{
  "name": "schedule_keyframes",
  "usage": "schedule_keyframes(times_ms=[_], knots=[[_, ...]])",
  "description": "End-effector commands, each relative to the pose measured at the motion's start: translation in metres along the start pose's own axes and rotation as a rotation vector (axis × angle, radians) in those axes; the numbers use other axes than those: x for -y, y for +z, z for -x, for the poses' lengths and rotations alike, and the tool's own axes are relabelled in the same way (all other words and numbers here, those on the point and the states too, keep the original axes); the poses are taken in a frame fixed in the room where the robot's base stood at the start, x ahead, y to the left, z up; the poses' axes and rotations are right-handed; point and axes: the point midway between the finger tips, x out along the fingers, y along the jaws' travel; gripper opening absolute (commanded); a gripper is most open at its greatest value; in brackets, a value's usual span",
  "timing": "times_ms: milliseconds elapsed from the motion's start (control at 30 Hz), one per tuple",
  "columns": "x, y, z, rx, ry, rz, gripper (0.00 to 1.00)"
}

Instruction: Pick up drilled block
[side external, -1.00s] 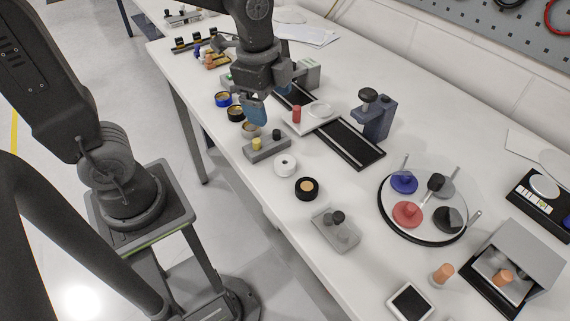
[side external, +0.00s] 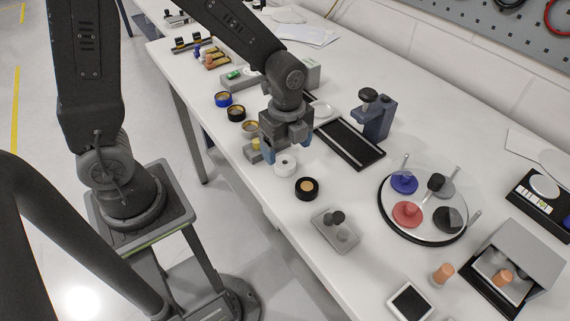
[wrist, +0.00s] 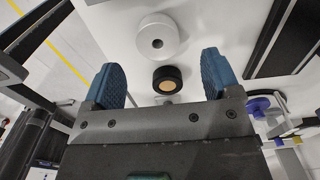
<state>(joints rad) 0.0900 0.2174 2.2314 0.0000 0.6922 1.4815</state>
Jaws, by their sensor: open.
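A white round block with a dark hole in its middle (side external: 285,166) stands on the white table, just below my gripper in the side view. It fits the name drilled block best. In the wrist view the white round block (wrist: 157,43) lies beyond my fingertips, with its hole facing the camera. My gripper (side external: 287,150) is open, with blue fingers spread and pointing down. In the wrist view nothing is held between the fingers of my gripper (wrist: 163,76). I cannot tell its exact height above the block.
A black ring with a tan centre (side external: 307,188) stands close by, to the lower right. A black strip (side external: 350,143), a dark-blue stand (side external: 377,117) and a round mirror tray (side external: 425,232) lie to the right.

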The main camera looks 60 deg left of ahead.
Motion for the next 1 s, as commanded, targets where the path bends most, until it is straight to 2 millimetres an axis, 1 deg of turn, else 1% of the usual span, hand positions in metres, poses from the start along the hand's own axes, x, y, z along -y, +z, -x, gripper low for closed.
schedule_keyframes(times_ms=[300,433,633,667,1000], knots=[[-0.003,0.003,-0.043,0.000,0.004,0.001,0.83],[-0.002,0.003,-0.050,0.000,0.002,0.001,0.83],[-0.002,0.002,-0.051,0.000,0.000,0.001,0.83],[-0.002,0.002,-0.050,0.000,0.000,0.001,0.81],[-0.002,0.002,-0.050,0.000,0.000,0.001,0.48]])
